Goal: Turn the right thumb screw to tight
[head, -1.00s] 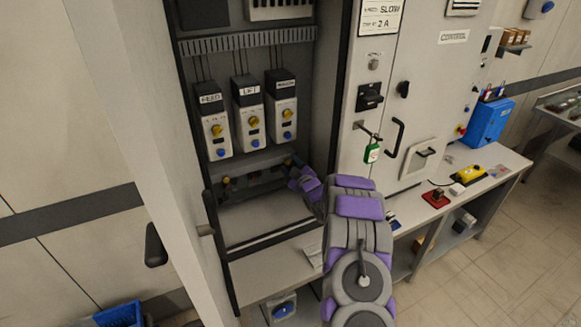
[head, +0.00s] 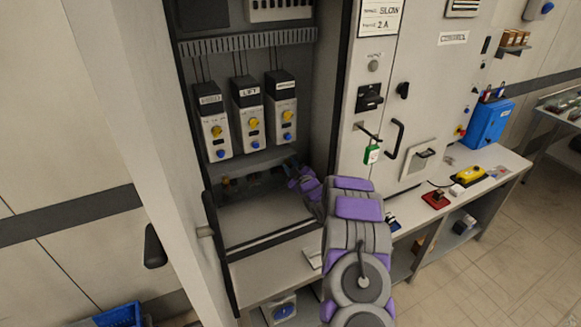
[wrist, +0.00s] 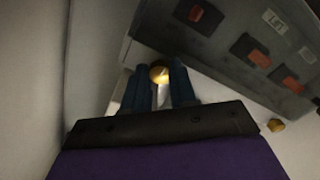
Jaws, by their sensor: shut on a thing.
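My gripper (head: 297,175) reaches into the open cabinet at the right end of a low dark strip (head: 250,186). In the wrist view its two dark blue fingers (wrist: 160,88) are closed around a round brass thumb screw (wrist: 158,73), whose head shows between the fingertips. This is the right thumb screw. In the head view my gripper mostly hides it. A second brass screw (wrist: 276,125) sits apart in the wrist view, and the left one shows at the strip's left end (head: 226,182). How tight the held screw is cannot be told.
Three drive units (head: 249,113) with yellow and blue knobs hang above the strip. The cabinet's side wall stands close to my gripper.

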